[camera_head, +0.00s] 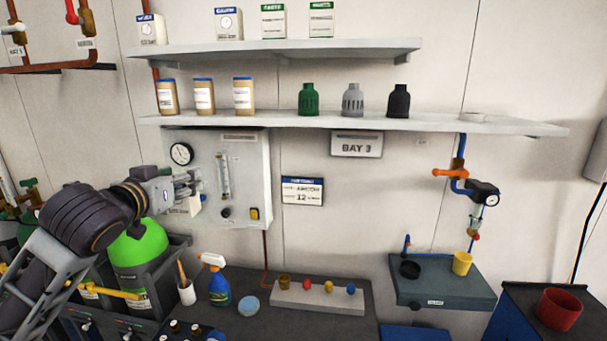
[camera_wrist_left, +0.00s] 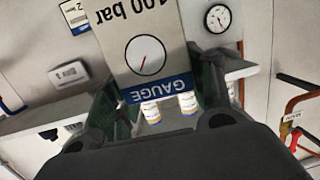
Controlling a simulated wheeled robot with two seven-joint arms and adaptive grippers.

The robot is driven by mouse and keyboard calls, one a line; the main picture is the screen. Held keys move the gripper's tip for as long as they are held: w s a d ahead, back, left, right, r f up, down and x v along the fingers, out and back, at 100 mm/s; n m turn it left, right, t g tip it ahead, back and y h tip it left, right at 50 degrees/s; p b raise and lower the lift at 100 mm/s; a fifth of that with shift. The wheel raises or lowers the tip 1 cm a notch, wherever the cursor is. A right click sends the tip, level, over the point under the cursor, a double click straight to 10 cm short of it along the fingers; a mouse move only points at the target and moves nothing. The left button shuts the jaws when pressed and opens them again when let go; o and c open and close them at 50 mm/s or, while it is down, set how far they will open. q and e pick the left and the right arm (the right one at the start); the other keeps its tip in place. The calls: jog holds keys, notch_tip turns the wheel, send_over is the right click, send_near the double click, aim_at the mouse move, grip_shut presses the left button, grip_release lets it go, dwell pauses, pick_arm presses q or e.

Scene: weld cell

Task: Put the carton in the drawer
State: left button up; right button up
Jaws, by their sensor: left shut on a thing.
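My left gripper (camera_head: 187,188) is in front of the grey wall panel at the left, shut on a white carton (camera_head: 187,207). The gripper hides most of this carton in the head view. In the left wrist view the carton (camera_wrist_left: 157,50) sits between the two fingers (camera_wrist_left: 160,85); it has a blue band reading GAUGE, a dial picture and "100 bar", upside down in that picture. No open drawer is clearly visible; a blue edge (camera_head: 412,332) shows at the bottom, and I cannot tell whether it is a drawer. My right gripper is not in view.
Two wall shelves (camera_head: 340,121) hold several cartons, jars and three caps. Below, the dark bench (camera_head: 262,318) carries a spray bottle (camera_head: 217,282), a brush cup and a block with coloured knobs (camera_head: 318,297). A green cylinder (camera_head: 140,262) stands near my left arm. A red pot (camera_head: 560,309) is at right.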

pick_arm(q)
jog(key=s+d+f, duration=0.1)
jog(key=s+f, duration=0.1)
jog(key=f, duration=1.3)
jog(key=s+d+f, duration=0.2)
jog(key=s+f, duration=0.1)
jog(key=f, duration=1.2)
jog(key=s+d+f+y, duration=0.1)
jog(key=s+d+f, duration=0.1)
jog(key=f, duration=1.3)
jog(key=shift+s+d+n, duration=0.15)
jog(key=shift+s+n, duration=0.25)
jog(key=shift+s, duration=0.3)
jog(key=shift+f, duration=0.1)
jog(key=shift+f+b, duration=1.9)
jog(key=shift+b, duration=0.15)
